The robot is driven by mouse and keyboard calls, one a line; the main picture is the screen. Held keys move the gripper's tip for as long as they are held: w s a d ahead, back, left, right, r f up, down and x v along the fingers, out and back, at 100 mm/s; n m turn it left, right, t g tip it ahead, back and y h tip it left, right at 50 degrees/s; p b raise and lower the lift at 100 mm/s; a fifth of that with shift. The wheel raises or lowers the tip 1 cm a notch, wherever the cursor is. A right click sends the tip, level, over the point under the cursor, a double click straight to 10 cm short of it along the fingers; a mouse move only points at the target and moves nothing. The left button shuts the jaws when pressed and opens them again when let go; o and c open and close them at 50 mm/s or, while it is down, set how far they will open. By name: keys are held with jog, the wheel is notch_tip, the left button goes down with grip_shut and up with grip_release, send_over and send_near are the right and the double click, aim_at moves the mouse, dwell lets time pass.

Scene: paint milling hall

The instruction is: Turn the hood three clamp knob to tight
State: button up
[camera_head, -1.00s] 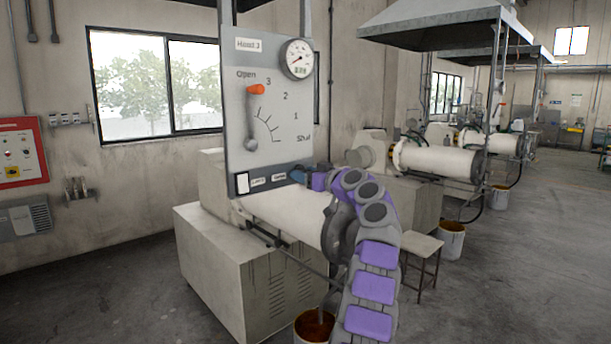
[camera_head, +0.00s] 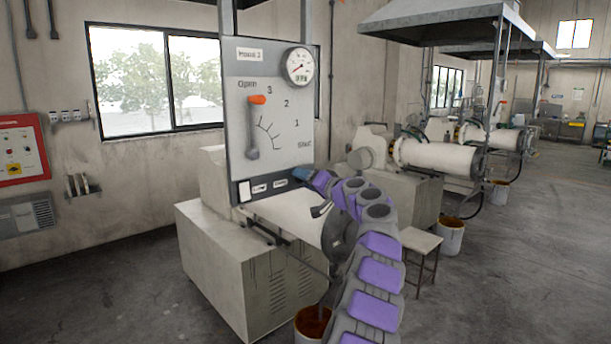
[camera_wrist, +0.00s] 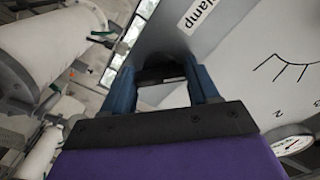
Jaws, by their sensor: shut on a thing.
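The hood three panel (camera_head: 277,120) is a grey upright plate with a gauge and a lever. My gripper (camera_head: 300,174) is at its lower right edge, beside small label plates. In the wrist view, my gripper's blue fingers (camera_wrist: 163,82) stand apart with a dark piece (camera_wrist: 160,74) between them, next to a label ending in "lamp". The gripper is shut on this piece, which I take to be the clamp knob. The knob is mostly hidden in the body camera view, and its turn position cannot be read.
The lever with an orange grip (camera_head: 257,100) points up near "Open", left of the round gauge (camera_head: 299,66). A white drum (camera_head: 290,216) lies below the panel. A stool (camera_head: 420,241) and a bucket (camera_head: 451,237) stand at right. Floor is clear further right.

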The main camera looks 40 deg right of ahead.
jog(key=shift+f+m+p, duration=0.1)
jog(key=shift+m+p, duration=3.35)
jog(key=shift+m, duration=0.95)
jog(key=shift+d+f+m, duration=0.1)
jog(key=shift+f+m, duration=0.05)
jog(key=shift+m, duration=0.15)
jog(key=o, duration=0.8)
jog(key=shift+o, duration=1.3)
jog(key=shift+d, duration=0.25)
